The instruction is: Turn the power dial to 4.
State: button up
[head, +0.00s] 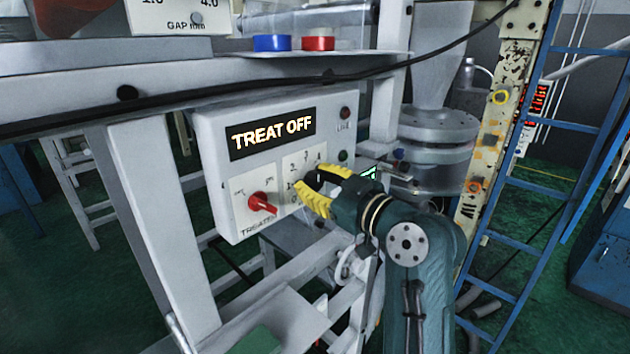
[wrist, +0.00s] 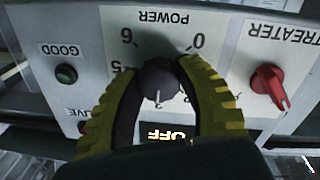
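The power dial is a round black knob (wrist: 160,82) on a white panel, with its white mark pointing straight down in the upside-down wrist view. The 0, 5 and 6 of its scale show there. In the head view my gripper (head: 314,186) is at the right part of the panel and covers most of the dial.
The white control box (head: 215,165) has a lit "TREAT OFF" display (head: 272,133). A red treater switch (head: 262,203) sits left of the dial. Small lamps, one a green GOOD lamp (wrist: 66,73), are on the right edge. A blue ladder (head: 550,130) stands at the right.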

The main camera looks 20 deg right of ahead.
grip_shut()
jog(key=shift+m, duration=0.4)
jog(key=m+p, duration=0.2)
jog(key=m, duration=0.1)
jog(key=shift+r+m, duration=0.15)
jog(key=shift+m, duration=0.15)
jog(key=m+p, duration=0.2)
jog(key=m, duration=0.2)
jog(key=shift+d+g, duration=0.1)
jog(key=shift+g, duration=0.3)
jog(key=o, duration=0.8)
grip_release()
jog(key=shift+o, duration=0.2)
